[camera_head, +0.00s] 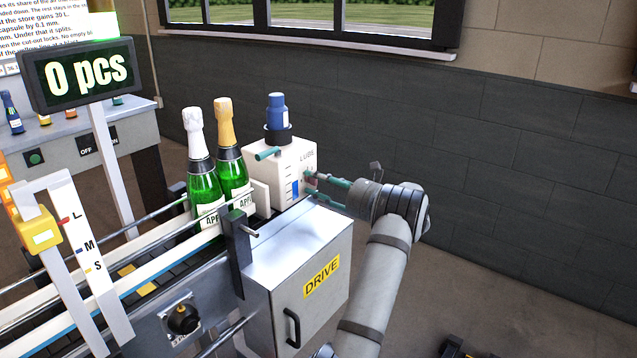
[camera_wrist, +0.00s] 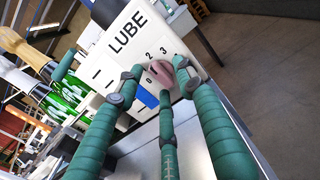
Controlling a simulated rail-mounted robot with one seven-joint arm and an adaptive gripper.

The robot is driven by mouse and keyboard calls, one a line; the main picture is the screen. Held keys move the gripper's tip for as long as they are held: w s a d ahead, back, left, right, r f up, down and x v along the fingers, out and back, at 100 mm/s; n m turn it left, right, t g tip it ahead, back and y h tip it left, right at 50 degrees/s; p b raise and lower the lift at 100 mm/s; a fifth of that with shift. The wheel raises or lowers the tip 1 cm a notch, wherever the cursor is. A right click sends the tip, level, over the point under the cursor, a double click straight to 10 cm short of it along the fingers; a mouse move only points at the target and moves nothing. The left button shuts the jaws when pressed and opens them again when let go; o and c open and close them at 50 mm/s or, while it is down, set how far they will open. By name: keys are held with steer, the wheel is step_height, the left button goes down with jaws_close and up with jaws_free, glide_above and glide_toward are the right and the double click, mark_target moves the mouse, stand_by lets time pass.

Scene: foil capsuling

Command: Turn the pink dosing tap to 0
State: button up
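The pink dosing tap (camera_wrist: 160,72) is on the face of the white LUBE box (camera_wrist: 127,50), among the marks 0, 2 and 3 in the wrist view. I cannot tell exactly which mark it points to. In the head view the tap (camera_head: 309,177) is small and partly behind my fingers. My gripper (camera_wrist: 160,80) has green fingers spread at the tap, one to its left, one to its right and one below. The fingers look open, with a gap on the left; whether any finger touches the tap is unclear.
Two green bottles (camera_head: 234,172) stand left of the LUBE box on the conveyor. A blue-capped bottle (camera_head: 277,112) sits on the box. The grey DRIVE cabinet (camera_head: 310,270) is just below my gripper. The floor to the right is mostly free.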

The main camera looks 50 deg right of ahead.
steer(key=shift+c, duration=1.2)
jaws_close()
steer(key=shift+s, duration=0.15)
steer(key=shift+f, duration=0.1)
steer(key=shift+b, duration=0.4)
